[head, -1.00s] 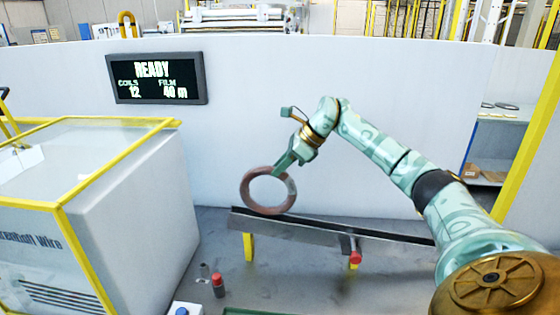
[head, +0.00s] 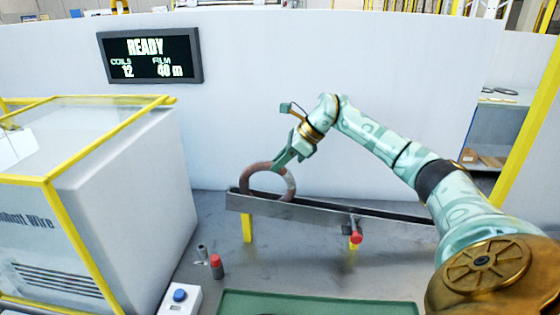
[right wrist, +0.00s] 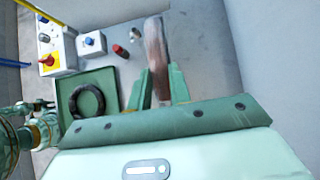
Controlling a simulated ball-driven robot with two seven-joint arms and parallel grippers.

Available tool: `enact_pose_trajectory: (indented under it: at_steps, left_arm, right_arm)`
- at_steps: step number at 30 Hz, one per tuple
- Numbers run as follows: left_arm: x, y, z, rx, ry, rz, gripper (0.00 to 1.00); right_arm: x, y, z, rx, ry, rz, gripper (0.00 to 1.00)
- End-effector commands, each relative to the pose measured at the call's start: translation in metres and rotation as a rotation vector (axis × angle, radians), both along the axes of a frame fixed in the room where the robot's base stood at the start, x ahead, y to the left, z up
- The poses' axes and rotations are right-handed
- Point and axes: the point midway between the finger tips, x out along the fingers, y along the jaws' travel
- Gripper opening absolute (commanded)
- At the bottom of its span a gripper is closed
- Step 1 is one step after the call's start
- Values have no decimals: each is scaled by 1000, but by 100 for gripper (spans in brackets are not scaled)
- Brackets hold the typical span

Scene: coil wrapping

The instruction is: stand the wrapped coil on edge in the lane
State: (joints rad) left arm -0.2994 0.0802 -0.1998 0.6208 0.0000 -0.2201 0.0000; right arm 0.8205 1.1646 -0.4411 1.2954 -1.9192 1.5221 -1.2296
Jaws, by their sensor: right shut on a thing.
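The wrapped coil (head: 247,181) is a brownish ring with a paler grey patch, held upright on edge. Its lower part is hidden behind the front wall of the lane (head: 320,217), at the lane's left end; I cannot tell whether it touches the floor of the lane. My right gripper (head: 283,160) is shut on the coil's upper right rim. In the right wrist view the coil (right wrist: 155,48) appears edge-on between the two fingers.
A green tray (head: 320,307) lies in front; in the right wrist view it holds a dark coil (right wrist: 86,100). The yellow-edged machine (head: 130,200) fills the left.

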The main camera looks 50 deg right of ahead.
Motion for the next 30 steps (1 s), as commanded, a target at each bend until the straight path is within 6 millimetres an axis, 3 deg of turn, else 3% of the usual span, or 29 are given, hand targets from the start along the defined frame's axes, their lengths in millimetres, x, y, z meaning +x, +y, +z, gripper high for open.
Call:
enact_pose_trajectory:
  at_steps: [29, 30]
  left_arm:
    - [-3, 0, -6, 0, 5, 0, 32]
    - [-3, 0, -6, 0, 6, 0, 32]
  right_arm:
    - [0, 0, -11, 0, -2, 0, 0]
    - [0, 0, -12, 1, -3, 0, 22]
